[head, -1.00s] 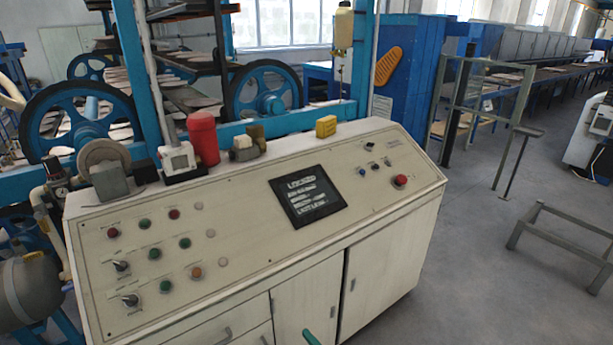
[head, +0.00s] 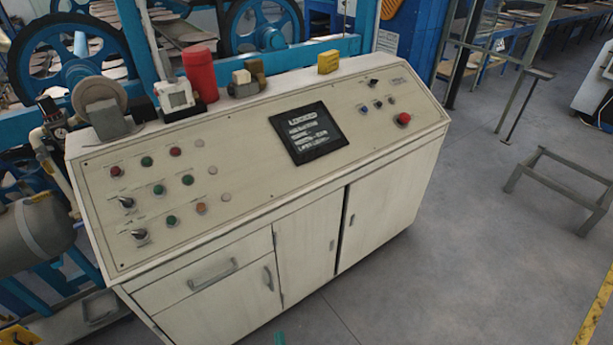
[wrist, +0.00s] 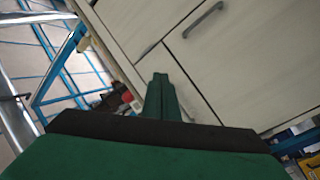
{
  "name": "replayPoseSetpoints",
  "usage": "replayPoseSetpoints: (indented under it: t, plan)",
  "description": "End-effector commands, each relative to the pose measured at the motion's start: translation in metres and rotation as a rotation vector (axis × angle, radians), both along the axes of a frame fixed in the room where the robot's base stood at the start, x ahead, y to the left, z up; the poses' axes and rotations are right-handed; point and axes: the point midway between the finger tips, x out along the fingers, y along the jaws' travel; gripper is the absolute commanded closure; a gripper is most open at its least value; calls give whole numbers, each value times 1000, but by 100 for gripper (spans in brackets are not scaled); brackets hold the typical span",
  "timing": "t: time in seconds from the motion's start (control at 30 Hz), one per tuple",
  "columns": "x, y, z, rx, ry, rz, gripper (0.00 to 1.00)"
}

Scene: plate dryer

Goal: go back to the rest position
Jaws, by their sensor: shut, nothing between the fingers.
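My gripper (wrist: 161,78) shows in the wrist view as green fingers pressed together, shut and empty. It points toward the cream front of the control console, and I cannot tell the exact gap. In the head view only a small green tip of it (head: 280,338) shows at the bottom edge, below the console (head: 240,200). The rest of my arm is hidden there.
The console has buttons, knobs, a dark screen (head: 308,133) and a red button (head: 404,119). A red cylinder (head: 200,73) and a yellow block (head: 328,62) stand on top. A low metal frame (head: 560,180) stands on the right; floor between is clear.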

Motion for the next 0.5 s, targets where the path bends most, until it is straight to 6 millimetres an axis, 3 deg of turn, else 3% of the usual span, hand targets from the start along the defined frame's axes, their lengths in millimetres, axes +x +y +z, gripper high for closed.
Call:
replayPoseSetpoints:
  t: [0.03,0.1,0.27,0.5]
  plan:
    - [-21,-1,6,37,20,-16,100]
    - [-44,-6,15,89,46,-39,100]
    - [-95,-19,41,204,106,-90,100]
    - [-164,-41,91,367,194,-153,100]
